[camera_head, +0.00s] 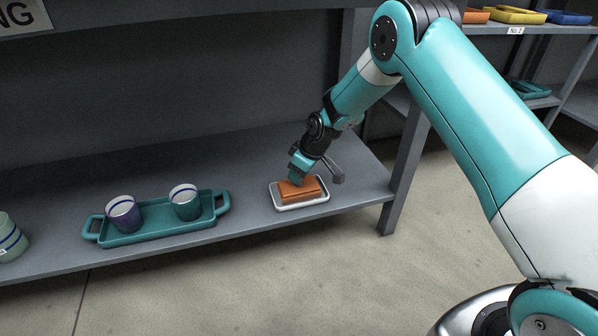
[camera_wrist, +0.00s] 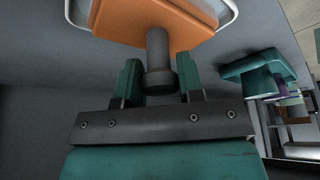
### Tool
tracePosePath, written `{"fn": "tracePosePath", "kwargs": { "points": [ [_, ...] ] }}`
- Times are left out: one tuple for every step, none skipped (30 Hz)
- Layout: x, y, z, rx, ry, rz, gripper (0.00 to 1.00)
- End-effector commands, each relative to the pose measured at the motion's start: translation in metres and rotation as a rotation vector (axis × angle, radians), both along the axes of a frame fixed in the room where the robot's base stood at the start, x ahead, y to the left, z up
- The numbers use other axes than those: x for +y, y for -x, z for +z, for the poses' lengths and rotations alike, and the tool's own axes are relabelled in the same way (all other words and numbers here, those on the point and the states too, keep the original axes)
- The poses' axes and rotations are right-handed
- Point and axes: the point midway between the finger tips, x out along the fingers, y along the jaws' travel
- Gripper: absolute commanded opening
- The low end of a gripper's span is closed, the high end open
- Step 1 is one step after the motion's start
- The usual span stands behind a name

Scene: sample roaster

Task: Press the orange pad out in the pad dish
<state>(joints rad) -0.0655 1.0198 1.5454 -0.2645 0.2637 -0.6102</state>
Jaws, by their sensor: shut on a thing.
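The orange pad (camera_head: 304,193) sits within the white rim of the pad dish (camera_head: 301,207) on the grey shelf. My gripper (camera_head: 297,174) is right above the pad, pointing down. In the wrist view the pad (camera_wrist: 150,28) fills the top middle, with a grey stem and round knob (camera_wrist: 157,62) on it. The gripper's teal fingers (camera_wrist: 158,80) stand on both sides of the knob, shut on it. The dish's rim (camera_wrist: 231,18) shows past the pad's edges. I cannot tell how hard the pad bears on the dish floor.
A teal tray (camera_head: 160,232) with a purple cup (camera_head: 123,218) and a teal cup (camera_head: 185,205) stands left of the dish. A shelf post (camera_head: 402,180) rises right of the dish. Bare shelf lies between tray and dish.

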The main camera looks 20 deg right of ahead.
Motion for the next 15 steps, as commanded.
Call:
{"fn": "tracePosePath", "kwargs": {
  "points": [
    [-0.001,0.003,0.000,0.011,0.003,-0.001,0.00],
    [-0.001,0.003,0.002,0.010,0.002,-0.001,0.00],
    [-0.001,0.003,0.006,0.010,0.003,0.000,0.00],
    [-0.001,0.003,0.009,0.009,0.002,0.000,0.00],
    [0.000,0.002,0.013,0.008,0.002,0.000,0.00],
    [-0.001,0.002,0.018,0.007,0.002,-0.001,0.00],
    [0.000,0.002,0.022,0.006,0.002,0.000,0.00],
    [0.000,0.002,0.025,0.006,0.001,0.000,0.00],
    [0.000,0.001,0.030,0.006,0.001,0.000,0.00],
    [0.000,0.001,0.033,0.004,0.001,0.000,0.00],
    [0.000,0.001,0.036,0.004,0.001,0.000,0.00],
    [0.000,0.001,0.041,0.004,0.001,0.000,0.00],
    [0.000,0.001,0.044,0.004,0.001,0.000,0.00],
    [0.000,0.001,0.047,0.004,0.001,0.000,0.00],
    [0.000,0.001,0.052,0.004,0.001,0.000,0.00]
  ]
}}
